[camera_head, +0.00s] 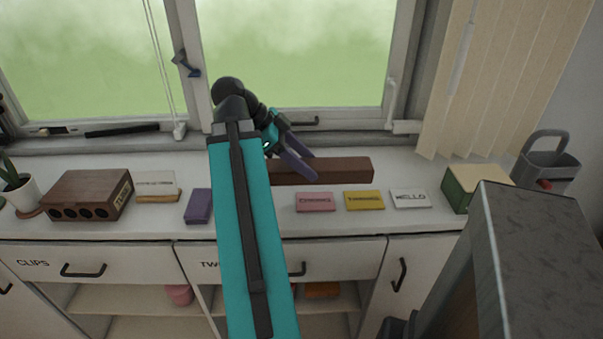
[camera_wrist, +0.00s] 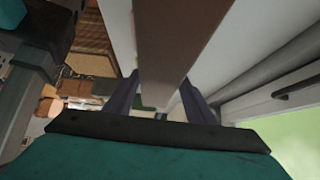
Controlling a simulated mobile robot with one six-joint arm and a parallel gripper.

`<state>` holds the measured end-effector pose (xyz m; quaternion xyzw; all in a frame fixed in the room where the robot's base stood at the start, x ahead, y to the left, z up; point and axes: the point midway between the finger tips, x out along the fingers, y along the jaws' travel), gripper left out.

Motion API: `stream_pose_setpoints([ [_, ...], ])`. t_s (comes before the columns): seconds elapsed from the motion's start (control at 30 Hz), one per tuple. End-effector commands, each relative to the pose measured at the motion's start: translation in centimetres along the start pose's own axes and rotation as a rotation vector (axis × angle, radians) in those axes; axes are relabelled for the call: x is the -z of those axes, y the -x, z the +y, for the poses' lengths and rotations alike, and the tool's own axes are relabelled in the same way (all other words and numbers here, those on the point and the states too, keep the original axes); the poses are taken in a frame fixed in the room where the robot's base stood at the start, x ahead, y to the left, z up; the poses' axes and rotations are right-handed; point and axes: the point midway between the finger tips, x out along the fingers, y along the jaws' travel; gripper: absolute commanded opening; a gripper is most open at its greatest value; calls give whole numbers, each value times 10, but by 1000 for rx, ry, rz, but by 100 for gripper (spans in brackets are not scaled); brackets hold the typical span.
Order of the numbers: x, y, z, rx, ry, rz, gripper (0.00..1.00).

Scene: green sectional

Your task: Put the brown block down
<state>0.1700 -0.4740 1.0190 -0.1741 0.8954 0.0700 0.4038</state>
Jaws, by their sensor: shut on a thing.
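The brown block (camera_head: 343,170) is a long dark-brown bar. In the head view it lies lengthwise left to right, over the back part of the white counter near the window. My gripper (camera_head: 306,163) is at the block's left part, with its purple fingers on it. In the wrist view the block (camera_wrist: 178,45) runs between the two fingers of my gripper (camera_wrist: 160,100), which are shut on it. My arm hides the block's left end in the head view. I cannot tell whether its underside touches the counter.
The counter (camera_head: 420,172) is clear right of the block. Pink (camera_head: 316,202), yellow (camera_head: 364,200) and white (camera_head: 410,198) labelled cards lie in front. A purple block (camera_head: 199,206) and a brown box with holes (camera_head: 90,195) stand left. A green-and-cream box (camera_head: 476,186) stands right. The window sill runs behind.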

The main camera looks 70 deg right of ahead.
Motion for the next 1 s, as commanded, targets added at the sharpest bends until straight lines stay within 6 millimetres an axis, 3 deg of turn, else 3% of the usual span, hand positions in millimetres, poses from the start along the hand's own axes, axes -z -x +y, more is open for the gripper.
stream_pose_setpoints([
  [0.2,-8,-11,0,-4,0,0,12],
  [1.0,-4,-9,-8,-6,0,3,12],
])
